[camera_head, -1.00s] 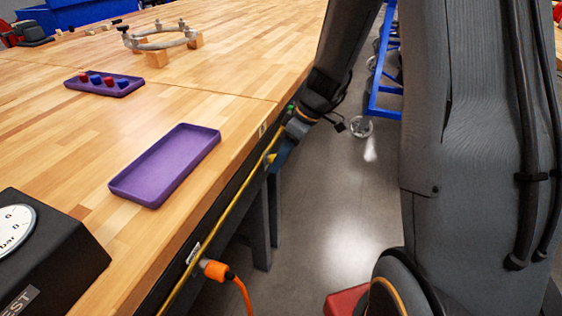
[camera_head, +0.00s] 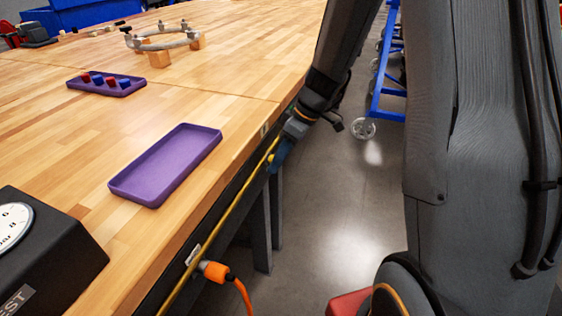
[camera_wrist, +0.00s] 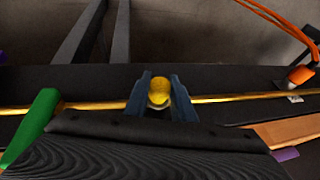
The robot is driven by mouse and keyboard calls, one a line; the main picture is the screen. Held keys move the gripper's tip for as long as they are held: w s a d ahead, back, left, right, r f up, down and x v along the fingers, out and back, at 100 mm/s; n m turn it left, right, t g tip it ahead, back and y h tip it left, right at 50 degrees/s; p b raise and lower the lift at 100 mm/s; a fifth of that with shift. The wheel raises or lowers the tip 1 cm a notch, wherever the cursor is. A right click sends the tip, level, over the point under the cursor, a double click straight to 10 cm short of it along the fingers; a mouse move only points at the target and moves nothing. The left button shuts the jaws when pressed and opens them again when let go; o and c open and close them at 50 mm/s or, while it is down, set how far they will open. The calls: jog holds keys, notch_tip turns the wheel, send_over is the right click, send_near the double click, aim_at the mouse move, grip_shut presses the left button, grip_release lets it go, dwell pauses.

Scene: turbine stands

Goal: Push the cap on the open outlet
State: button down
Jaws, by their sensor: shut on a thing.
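The yellow cap (camera_wrist: 158,92) sits between the two blue fingers of my gripper (camera_wrist: 159,98) in the wrist view, and the fingers are shut on it. The cap is in front of the dark rail (camera_wrist: 230,80) with the yellow line (camera_wrist: 225,99) along it. In the head view my gripper (camera_head: 279,156) is at the bench's side, close to the rail, and the cap is hidden there. I cannot see the open outlet, and I cannot tell whether the cap touches it.
An orange plug (camera_head: 214,271) with an orange hose is on the same rail; it also shows in the wrist view (camera_wrist: 300,75). A green part (camera_wrist: 36,125) is left of my gripper. A purple tray (camera_head: 165,165) lies on the bench top. Open floor (camera_head: 330,220) is at right.

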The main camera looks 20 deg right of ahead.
jog(key=shift+w+a+r, duration=0.15)
jog(key=shift+a, duration=0.15)
jog(key=c, duration=1.4)
grip_release()
jog(key=shift+a, duration=0.15)
jog(key=shift+c, duration=0.2)
jog(key=shift+d, duration=0.25)
jog(key=shift+o, duration=0.8)
jog(key=shift+d, duration=0.1)
jog(key=p+v, duration=0.3)
jog(key=v, duration=0.3)
jog(key=shift+r+p, duration=0.35)
jog(key=shift+d, duration=0.15)
